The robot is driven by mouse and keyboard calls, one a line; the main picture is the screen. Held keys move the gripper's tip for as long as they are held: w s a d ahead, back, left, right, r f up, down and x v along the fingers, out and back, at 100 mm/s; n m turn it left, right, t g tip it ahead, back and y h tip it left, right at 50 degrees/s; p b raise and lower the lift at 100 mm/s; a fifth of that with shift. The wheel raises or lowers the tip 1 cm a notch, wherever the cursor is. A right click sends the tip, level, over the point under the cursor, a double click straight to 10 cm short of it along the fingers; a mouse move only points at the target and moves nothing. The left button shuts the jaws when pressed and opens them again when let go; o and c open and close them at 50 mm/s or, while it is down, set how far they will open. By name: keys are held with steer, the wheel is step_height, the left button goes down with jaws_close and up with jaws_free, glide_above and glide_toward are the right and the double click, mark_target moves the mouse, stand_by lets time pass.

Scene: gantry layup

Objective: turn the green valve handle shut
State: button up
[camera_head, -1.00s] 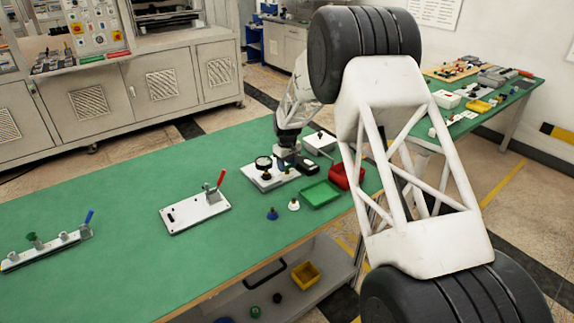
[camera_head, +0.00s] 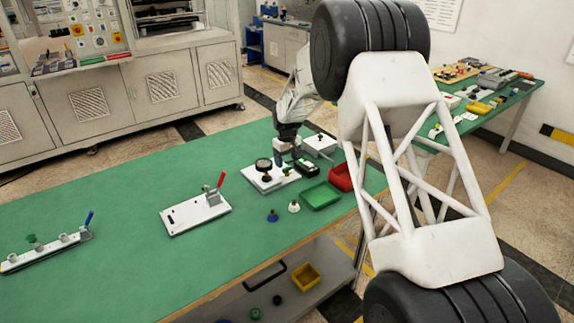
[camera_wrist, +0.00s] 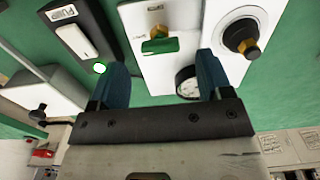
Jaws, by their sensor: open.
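The green valve handle (camera_wrist: 160,46) is a short bar on brass fittings on a white plate (camera_wrist: 150,78). In the head view it shows small and partly hidden on the plate (camera_head: 262,183) that carries a round gauge (camera_head: 264,165). My gripper (camera_wrist: 162,68) is open and empty, with its two blue fingers apart. In the wrist view the handle appears in line with the gap, just beyond the fingertips. No contact shows. In the head view my gripper (camera_head: 279,160) is over the back of the gauge plate.
A dark box labelled PUMP (camera_wrist: 75,32), with a white rocker and lit green lamp, lies beside the plate. A black knob (camera_wrist: 240,36) on a white block is on the other side. Green (camera_head: 320,196) and red (camera_head: 342,178) trays are to the right. The bench between plates is clear.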

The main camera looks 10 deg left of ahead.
mark_target(288, 171)
steer(key=shift+r, duration=2.3)
steer(key=s+d+r+m+t, duration=0.1)
steer(key=s+d+r+m, duration=0.1)
steer(key=s+d+r, duration=1)
steer(key=s+d+r+m, duration=0.3)
steer(key=s+d+r, duration=0.75)
steer(key=s, duration=0.35)
steer(key=s+d+m, duration=0.1)
steer(key=s+d, duration=0.2)
steer(key=s, duration=0.8)
steer(key=s+d+f+m+t, duration=0.1)
steer(key=s+d, duration=0.3)
steer(key=s, duration=0.7)
steer(key=s+d+f+m, duration=0.1)
steer(key=s+d, duration=0.3)
steer(key=s, duration=0.8)
steer(key=shift+d+f+m+t, duration=0.2)
steer(key=shift+m+t, duration=0.1)
steer(key=shift+m, duration=0.4)
